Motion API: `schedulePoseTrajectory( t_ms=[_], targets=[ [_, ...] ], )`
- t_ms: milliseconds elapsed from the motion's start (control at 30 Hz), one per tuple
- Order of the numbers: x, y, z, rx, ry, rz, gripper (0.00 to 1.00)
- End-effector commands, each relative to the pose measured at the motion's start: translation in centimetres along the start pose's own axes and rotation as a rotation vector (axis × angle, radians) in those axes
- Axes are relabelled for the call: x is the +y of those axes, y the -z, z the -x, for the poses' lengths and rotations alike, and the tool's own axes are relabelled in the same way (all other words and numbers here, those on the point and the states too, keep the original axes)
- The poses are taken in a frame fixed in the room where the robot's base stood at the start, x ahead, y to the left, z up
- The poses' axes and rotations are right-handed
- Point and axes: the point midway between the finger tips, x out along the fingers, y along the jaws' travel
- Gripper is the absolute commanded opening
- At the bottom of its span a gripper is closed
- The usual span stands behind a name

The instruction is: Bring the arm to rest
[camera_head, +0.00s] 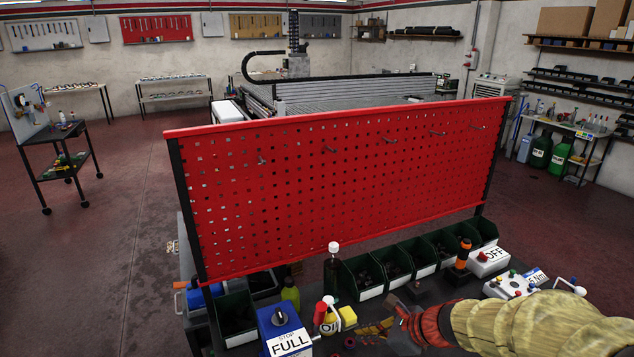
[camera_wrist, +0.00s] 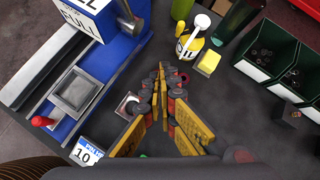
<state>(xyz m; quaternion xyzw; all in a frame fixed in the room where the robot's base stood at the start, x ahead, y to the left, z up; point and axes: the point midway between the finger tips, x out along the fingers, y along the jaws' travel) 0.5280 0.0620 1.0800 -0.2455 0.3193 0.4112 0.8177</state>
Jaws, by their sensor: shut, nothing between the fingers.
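My gripper (camera_head: 364,330) is low over the dark bench top at the bottom of the head view, with my arm in a tan sleeve reaching in from the lower right. In the wrist view my gripper (camera_wrist: 161,72) points away from the camera. Its yellow and grey fingers come together at the tips, with nothing between them. The tips are close to a white oil bottle (camera_wrist: 191,44) and a yellow block (camera_wrist: 208,63). I cannot tell the exact height of the fingers over the bench.
A blue box marked FULL (camera_head: 282,330) stands left of the gripper. Green bins (camera_head: 360,279) line the bench behind it, below a red pegboard (camera_head: 340,190). A white OFF box (camera_head: 490,261) and a control box (camera_head: 515,285) stand to the right, near my arm.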

Motion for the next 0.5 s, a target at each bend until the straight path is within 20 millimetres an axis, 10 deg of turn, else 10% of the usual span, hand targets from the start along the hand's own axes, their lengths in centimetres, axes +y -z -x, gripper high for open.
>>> schedulePoseTrajectory(
  t_ms=[267, 500],
  targets=[
    [8.2, 3.6, 4.8, 0.125, -0.251, 0.871, 0.00],
    [12.6, 5.6, 14.3, 0.296, -0.460, 1.709, 0.00]
  ],
)
